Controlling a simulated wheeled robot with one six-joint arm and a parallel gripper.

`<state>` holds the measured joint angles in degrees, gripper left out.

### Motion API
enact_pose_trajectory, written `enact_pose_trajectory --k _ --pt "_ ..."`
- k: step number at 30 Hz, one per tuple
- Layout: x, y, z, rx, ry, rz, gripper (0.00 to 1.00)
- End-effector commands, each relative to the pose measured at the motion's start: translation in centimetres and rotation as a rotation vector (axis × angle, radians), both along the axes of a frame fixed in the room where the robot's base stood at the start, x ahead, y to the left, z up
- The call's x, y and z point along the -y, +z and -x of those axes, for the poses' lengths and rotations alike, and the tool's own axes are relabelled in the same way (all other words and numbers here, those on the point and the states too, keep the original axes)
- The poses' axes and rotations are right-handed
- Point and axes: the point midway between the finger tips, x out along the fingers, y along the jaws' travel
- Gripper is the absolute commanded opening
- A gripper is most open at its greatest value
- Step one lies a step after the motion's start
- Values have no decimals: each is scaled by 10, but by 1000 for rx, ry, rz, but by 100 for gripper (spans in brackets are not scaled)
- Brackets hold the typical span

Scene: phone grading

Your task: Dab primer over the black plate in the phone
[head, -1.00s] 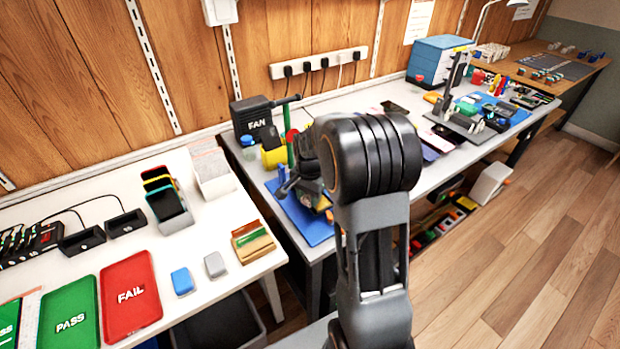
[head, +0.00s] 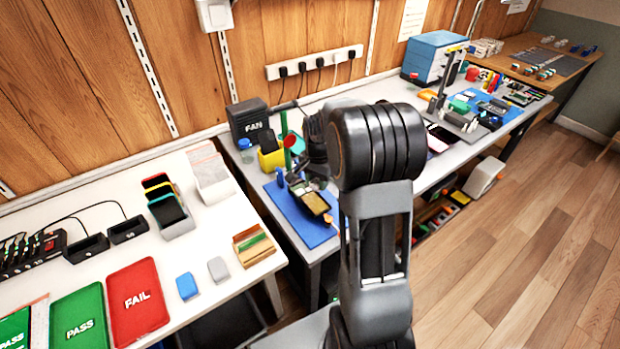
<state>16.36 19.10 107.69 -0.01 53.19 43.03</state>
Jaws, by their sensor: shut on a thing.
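The open phone (head: 313,203), a dark body with yellowish parts inside, lies on the blue mat (head: 298,226) on the grey bench. The black plate inside it is too small to make out. My gripper (head: 299,183) is low over the mat, at the phone's upper left end, partly hidden by my dark wrist. It is shut on a small tool, but the tool's shape and tip are too small and dark to tell. I cannot tell whether the tool touches the phone. A small upright blue thing (head: 280,178) shows left of my gripper.
A black FAN box (head: 250,122), a yellow holder (head: 271,159) and a red-topped green stick (head: 289,142) stand behind the mat. A small orange thing (head: 328,218) is by the phone. The white table (head: 222,225) at left holds red and green trays. My arm hides the bench's middle.

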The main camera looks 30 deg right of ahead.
Motion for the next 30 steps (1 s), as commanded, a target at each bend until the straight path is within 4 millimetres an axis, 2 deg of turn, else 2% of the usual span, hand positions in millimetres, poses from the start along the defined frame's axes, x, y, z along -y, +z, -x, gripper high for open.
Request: enact_pose_trajectory --k 3,9,30 --pt "0 15 0 1 1 0 15" --pt "-1 27 0 0 2 0 15" --pt "-1 26 0 0 2 0 15"
